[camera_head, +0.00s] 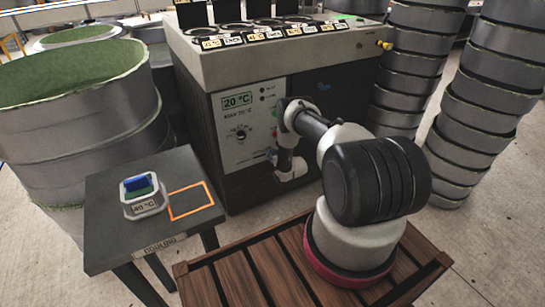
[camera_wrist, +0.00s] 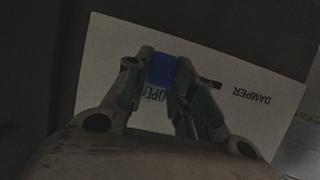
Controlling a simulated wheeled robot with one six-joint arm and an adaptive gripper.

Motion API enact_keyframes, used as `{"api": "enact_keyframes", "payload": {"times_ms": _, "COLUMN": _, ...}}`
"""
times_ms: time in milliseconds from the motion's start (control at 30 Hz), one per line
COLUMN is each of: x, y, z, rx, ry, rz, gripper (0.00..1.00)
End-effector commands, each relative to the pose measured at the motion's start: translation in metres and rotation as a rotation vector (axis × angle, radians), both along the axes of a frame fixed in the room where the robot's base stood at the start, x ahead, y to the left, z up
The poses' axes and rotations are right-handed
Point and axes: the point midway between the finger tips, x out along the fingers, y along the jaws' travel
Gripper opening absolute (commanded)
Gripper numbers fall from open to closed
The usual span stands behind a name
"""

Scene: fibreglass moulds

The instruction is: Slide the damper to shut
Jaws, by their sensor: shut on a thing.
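In the wrist view a white label plate (camera_wrist: 240,85) reads "DAMPER" and, partly covered, "OPEN", both upside down. A small blue knob (camera_wrist: 162,70) sits between the two fingertips of my gripper (camera_wrist: 163,76), over the "OPEN" lettering. My gripper is shut on the knob. In the head view my arm reaches down to the lower front of the dark machine (camera_head: 240,190). The wrist view is dim, and any slot or track of the damper cannot be made out.
The machine front has a control panel (camera_head: 244,130) reading 20 °C, with a dial. A small dark table (camera_head: 110,240) at left holds a "40 °C" dish (camera_head: 145,204) beside an orange outlined square. Round moulds (camera_head: 70,110) stand at left; stacked grey rings (camera_head: 490,110) stand at right.

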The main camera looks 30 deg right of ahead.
Motion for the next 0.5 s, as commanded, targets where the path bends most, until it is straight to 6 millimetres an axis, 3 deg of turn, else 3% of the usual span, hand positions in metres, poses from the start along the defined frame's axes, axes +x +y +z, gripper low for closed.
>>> {"api": "enact_keyframes", "payload": {"times_ms": 167, "x": 0.0, "y": 0.01, "z": 0.0, "rx": 0.001, "ry": 0.001, "rz": 0.002, "gripper": 0.0}}
{"api": "enact_keyframes", "payload": {"times_ms": 400, "x": -0.002, "y": 0.064, "z": 0.0, "rx": 0.001, "ry": 0.001, "rz": 0.004, "gripper": 0.0}}
{"api": "enact_keyframes", "payload": {"times_ms": 500, "x": -0.003, "y": 0.078, "z": 0.0, "rx": 0.0, "ry": 0.001, "rz": 0.002, "gripper": 0.0}}
